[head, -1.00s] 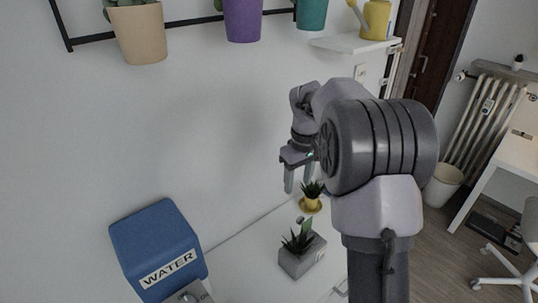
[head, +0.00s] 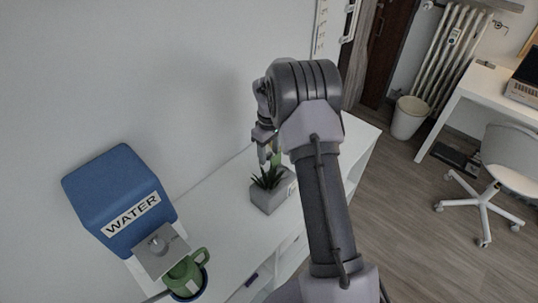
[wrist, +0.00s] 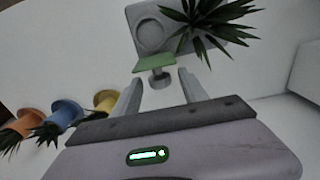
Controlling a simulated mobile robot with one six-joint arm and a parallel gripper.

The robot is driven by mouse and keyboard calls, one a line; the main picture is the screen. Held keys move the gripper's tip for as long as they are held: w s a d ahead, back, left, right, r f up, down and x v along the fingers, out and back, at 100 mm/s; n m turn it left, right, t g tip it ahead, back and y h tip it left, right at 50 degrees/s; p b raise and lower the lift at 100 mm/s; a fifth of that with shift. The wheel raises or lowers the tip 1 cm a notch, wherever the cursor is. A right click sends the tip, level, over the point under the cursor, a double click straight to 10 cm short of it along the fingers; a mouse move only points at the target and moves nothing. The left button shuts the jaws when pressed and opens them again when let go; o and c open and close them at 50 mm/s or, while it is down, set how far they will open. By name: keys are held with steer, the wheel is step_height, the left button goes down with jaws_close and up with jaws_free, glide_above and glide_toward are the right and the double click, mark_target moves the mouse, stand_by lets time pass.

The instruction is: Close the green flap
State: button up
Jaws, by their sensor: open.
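The green flap (wrist: 155,63) shows in the wrist view as a small flat green plate. It stands out from a grey box (wrist: 152,32) with a round recess and a spiky plant. A small grey cylinder sits just below the flap. My gripper (wrist: 158,84) is open, with the flap and the cylinder ahead of and between its fingertips; whether it touches them I cannot tell. In the head view, my gripper (head: 267,154) is just above the grey box (head: 268,199), with a green piece (head: 277,158) beside the fingers. My arm partly hides this area.
A blue water dispenser (head: 110,195) stands on the white desk (head: 220,215) at the left, with a green cup (head: 186,272) below its tap. Orange, blue and yellow pots (wrist: 65,115) show at the left of the wrist view. Bare desk lies between dispenser and box.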

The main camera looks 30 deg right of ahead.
mark_target(276, 158)
steer(key=shift+c, duration=0.4)
jaws_close()
steer(key=shift+b, duration=0.55)
steer(key=t+b, duration=0.1)
steer(key=b, duration=0.2)
steer(key=s+t+y+b, duration=0.1)
steer(key=b, duration=0.2)
steer(key=t+b, duration=0.1)
steer(key=b, duration=0.2)
steer(key=shift+s+d+f+t, duration=0.2)
steer(key=shift+s+d+t, duration=0.2)
steer(key=t+b, duration=0.1)
steer(key=s+y+b, duration=0.1)
steer(key=b, duration=0.1)
steer(key=t+b, duration=0.1)
steer(key=shift+s+d+r+t+b, duration=0.25)
steer(key=shift+r+t+b, duration=0.05)
steer(key=shift+b, duration=0.05)
steer(key=shift+s+d+r+t+y+b, duration=0.1)
steer(key=shift+s+r+t+y+b, duration=0.1)
steer(key=shift+s+t+y, duration=0.3)
steer(key=shift+s+d+r+t+y+b, duration=0.1)
steer(key=shift+s+t+b, duration=0.05)
steer(key=shift+t, duration=0.55)
steer(key=shift+s+d+f+t+y, duration=0.2)
steer(key=shift+s+t+y, duration=0.2)
steer(key=shift+t, duration=0.6)
steer(key=shift+s+d+f+t+y, duration=0.15)
steer(key=shift+s+t+y, duration=0.2)
steer(key=shift+t, duration=0.65)
